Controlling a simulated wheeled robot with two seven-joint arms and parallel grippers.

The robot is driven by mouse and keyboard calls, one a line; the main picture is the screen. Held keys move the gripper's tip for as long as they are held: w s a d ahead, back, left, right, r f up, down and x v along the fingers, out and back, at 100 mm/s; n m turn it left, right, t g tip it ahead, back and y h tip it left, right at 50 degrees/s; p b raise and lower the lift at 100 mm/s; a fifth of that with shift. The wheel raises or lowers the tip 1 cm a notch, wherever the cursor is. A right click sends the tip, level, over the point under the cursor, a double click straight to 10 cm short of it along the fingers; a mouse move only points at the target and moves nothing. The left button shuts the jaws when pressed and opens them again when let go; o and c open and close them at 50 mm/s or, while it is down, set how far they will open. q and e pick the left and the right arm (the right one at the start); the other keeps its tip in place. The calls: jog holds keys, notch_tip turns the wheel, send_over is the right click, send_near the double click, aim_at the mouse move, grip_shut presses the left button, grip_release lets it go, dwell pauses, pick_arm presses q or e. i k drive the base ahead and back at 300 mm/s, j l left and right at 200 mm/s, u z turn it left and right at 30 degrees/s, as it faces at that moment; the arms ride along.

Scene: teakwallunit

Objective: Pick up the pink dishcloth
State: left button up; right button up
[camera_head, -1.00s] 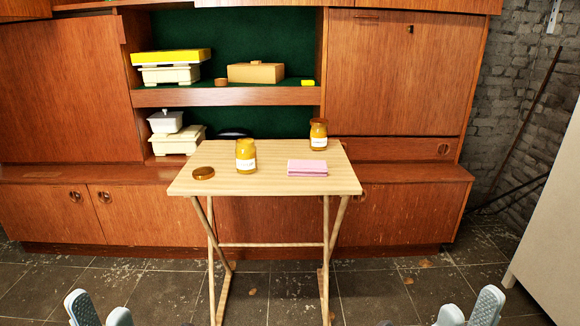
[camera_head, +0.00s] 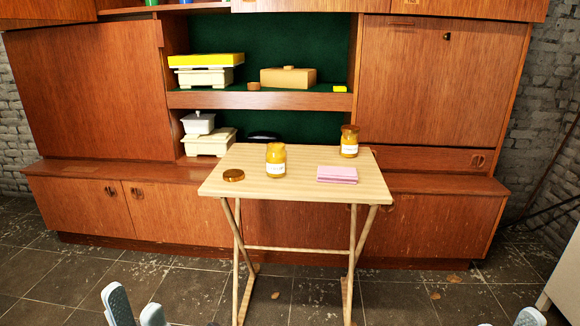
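The pink dishcloth (camera_head: 337,174) lies folded flat on the right front part of a small light wooden folding table (camera_head: 300,192). My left gripper (camera_head: 134,306) shows at the bottom left edge, low over the floor, with its two fingers apart and nothing between them. It is well short of the table and the cloth.
An open jar (camera_head: 276,161) stands left of the cloth and a lidded jar (camera_head: 349,141) behind it. A loose lid (camera_head: 233,175) lies at the table's left. A wooden wall unit (camera_head: 90,90) stands behind. The tiled floor before the table is clear.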

aim_at(325, 174)
jog(key=i+j, duration=0.15)
jog(key=i, duration=0.25)
jog(key=i+j, duration=0.15)
jog(key=i, duration=0.2)
jog(key=i+j, duration=0.1)
jog(key=i, duration=0.3)
jog(key=z, duration=0.05)
